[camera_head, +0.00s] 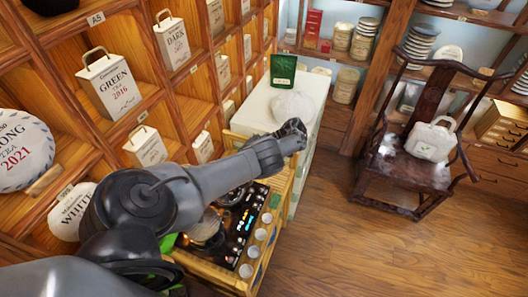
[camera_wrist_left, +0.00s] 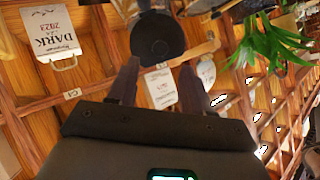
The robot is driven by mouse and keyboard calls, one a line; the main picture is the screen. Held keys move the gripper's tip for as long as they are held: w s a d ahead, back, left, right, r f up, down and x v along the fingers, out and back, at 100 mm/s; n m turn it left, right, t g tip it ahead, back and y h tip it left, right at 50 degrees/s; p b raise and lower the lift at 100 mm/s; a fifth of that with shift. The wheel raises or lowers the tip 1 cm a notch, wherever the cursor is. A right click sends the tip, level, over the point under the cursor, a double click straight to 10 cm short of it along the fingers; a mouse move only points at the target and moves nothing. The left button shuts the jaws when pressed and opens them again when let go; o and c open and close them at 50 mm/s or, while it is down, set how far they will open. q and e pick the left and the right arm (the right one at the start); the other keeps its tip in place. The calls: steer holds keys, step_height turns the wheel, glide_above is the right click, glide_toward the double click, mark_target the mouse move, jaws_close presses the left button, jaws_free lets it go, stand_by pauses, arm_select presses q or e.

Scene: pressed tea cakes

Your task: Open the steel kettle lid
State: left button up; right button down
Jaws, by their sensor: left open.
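A shiny, rounded vessel (camera_head: 207,228), possibly the steel kettle, sits at the back of the tea station in the head view. My left arm partly hides it, and I cannot make out its lid. My left arm crosses above the station, its dark far end (camera_head: 293,130) near the white cabinet; the fingers are not clear there. In the left wrist view my left gripper (camera_wrist_left: 160,80) has its fingers spread, with nothing held between them. A dark round object (camera_wrist_left: 157,38) shows beyond the fingertips; I cannot tell what it is. My right gripper is not in view.
A wooden shelf wall (camera_head: 190,88) with labelled tea packages runs along the left. A white cabinet (camera_head: 262,107) holds a green pouch (camera_head: 283,70) and a pale round lump (camera_head: 292,104). A dark wooden chair (camera_head: 405,172) carries a white bag (camera_head: 431,141).

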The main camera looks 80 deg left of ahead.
arm_select(q)
steer(key=shift+b+v, duration=0.35)
steer(key=shift+v, duration=2.15)
